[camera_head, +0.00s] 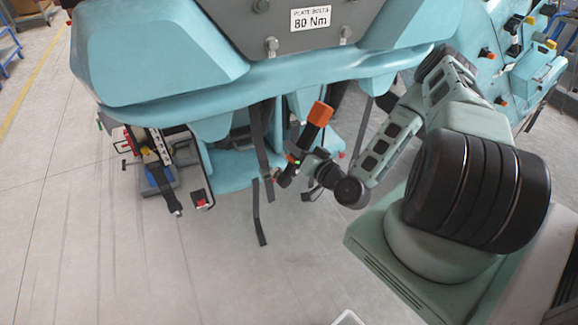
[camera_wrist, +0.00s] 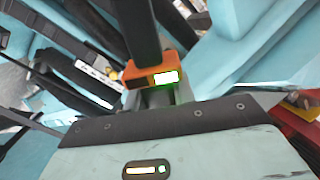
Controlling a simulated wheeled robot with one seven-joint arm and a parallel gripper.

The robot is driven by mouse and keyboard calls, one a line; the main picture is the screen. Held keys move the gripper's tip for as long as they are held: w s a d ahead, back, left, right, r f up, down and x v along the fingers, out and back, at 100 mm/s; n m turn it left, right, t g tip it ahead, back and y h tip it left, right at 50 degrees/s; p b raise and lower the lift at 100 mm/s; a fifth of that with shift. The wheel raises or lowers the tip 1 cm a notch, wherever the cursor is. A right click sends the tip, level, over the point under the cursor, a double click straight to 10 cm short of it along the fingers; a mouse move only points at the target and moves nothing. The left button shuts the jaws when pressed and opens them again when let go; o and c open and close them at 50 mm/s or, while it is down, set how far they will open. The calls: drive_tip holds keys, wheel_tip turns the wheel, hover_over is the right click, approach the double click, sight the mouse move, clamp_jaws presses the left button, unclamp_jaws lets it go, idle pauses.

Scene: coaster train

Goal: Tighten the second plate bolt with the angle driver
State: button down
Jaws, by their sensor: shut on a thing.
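The angle driver (camera_head: 319,114) has a dark body with an orange block at its upper end. It is tilted in the head view, below the teal car body and apart from the plate. My gripper (camera_head: 303,155) is shut around it. In the wrist view the driver (camera_wrist: 140,35) shows as a black shaft and an orange collar with a lit green-white display. The grey plate (camera_head: 290,32) carries a label reading "PLATE BOLTS 80 Nm". A left bolt (camera_head: 271,45) and a right bolt (camera_head: 345,33) show at its lower edge. How tight they are cannot be told.
Dark straps (camera_head: 257,140) hang below the car near the driver. A teal seat part (camera_head: 230,168) and dark gear with a blue base (camera_head: 160,178) stand behind. Another teal car (camera_head: 500,60) is at right. The grey floor (camera_head: 100,240) is open at lower left.

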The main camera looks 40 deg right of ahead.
drive_tip(key=s+d+r+m+h+p, duration=0.2)
drive_tip(key=s+d+r+m+p, duration=0.15)
drive_tip(key=d+r, duration=1.1)
drive_tip(key=s+d+r+m+h+p, duration=0.2)
drive_tip(key=s+d+r+m+p, duration=0.15)
drive_tip(key=d+r, duration=1.1)
drive_tip(key=shift+g, duration=0.3)
drive_tip(key=shift+w+a+r+p, duration=0.1)
drive_tip(key=shift+w+a+r, duration=0.25)
drive_tip(key=shift+w, duration=0.3)
drive_tip(key=shift+w+a+r+p, duration=0.2)
drive_tip(key=shift+w+r, duration=0.2)
drive_tip(key=shift+w, duration=0.3)
drive_tip(key=shift+w+a+r+p, duration=0.1)
drive_tip(key=shift+w+a+r, duration=0.25)
drive_tip(key=shift+w, duration=0.3)
drive_tip(key=shift+x, duration=1.95)
idle(0.9)
